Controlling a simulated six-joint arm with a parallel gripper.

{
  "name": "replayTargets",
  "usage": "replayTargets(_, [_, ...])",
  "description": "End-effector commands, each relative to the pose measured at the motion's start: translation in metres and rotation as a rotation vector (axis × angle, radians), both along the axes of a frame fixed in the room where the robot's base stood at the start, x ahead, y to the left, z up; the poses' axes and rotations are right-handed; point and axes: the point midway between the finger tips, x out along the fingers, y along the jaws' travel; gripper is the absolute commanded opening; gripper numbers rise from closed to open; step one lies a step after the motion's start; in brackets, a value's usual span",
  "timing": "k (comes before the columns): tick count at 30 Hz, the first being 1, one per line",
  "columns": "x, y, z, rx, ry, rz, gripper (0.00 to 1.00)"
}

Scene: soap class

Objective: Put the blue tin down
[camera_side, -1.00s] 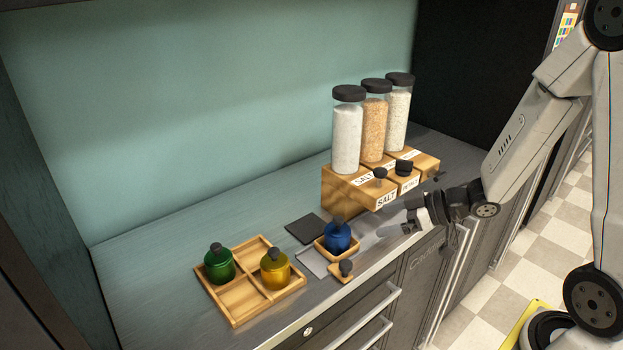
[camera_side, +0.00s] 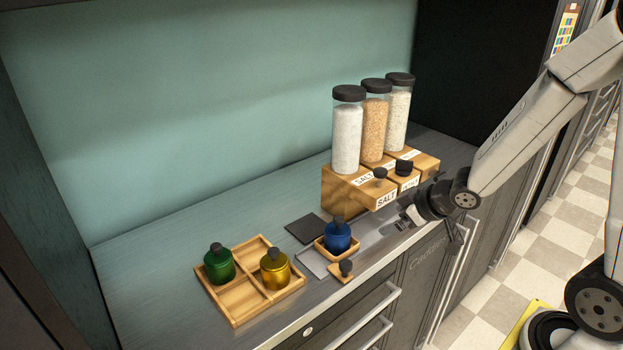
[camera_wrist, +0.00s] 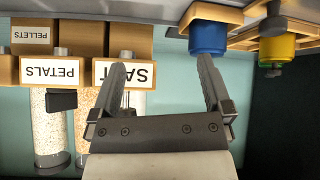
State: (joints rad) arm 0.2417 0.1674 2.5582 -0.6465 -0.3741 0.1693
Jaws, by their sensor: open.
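The blue tin (camera_side: 337,237) with a dark knob stands upright in a small wooden tray (camera_side: 325,251) on the counter. It also shows upside down at the top of the wrist view (camera_wrist: 208,38). My gripper (camera_side: 394,226) is to the right of the tin, apart from it, low in front of the salt box. In the wrist view the two fingers of my gripper (camera_wrist: 163,72) are spread with nothing between them.
A divided wooden tray (camera_side: 236,300) at left holds a green tin (camera_side: 219,265) and a yellow tin (camera_side: 275,269). A wooden drawer box (camera_side: 345,192) carries three tall jars. A knobbed wooden lid (camera_side: 341,272) lies near the front edge. A dark square (camera_side: 305,228) lies behind the tin.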

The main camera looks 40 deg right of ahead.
Motion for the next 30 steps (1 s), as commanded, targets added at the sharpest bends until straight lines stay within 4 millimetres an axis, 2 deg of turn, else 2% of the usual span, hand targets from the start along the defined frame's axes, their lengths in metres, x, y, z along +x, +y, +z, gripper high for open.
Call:
replayTargets(7, [-0.028, 0.01, -0.003, -0.019, 0.221, -0.16, 1.0])
replayTargets(16, [-0.068, 0.041, -0.002, 0.048, 0.464, -0.25, 1.0])
replayTargets(21, [-0.076, 0.048, -0.002, 0.071, 0.516, -0.261, 1.0])
replayTargets(30, [-0.077, 0.048, -0.002, 0.072, 0.52, -0.262, 1.0])
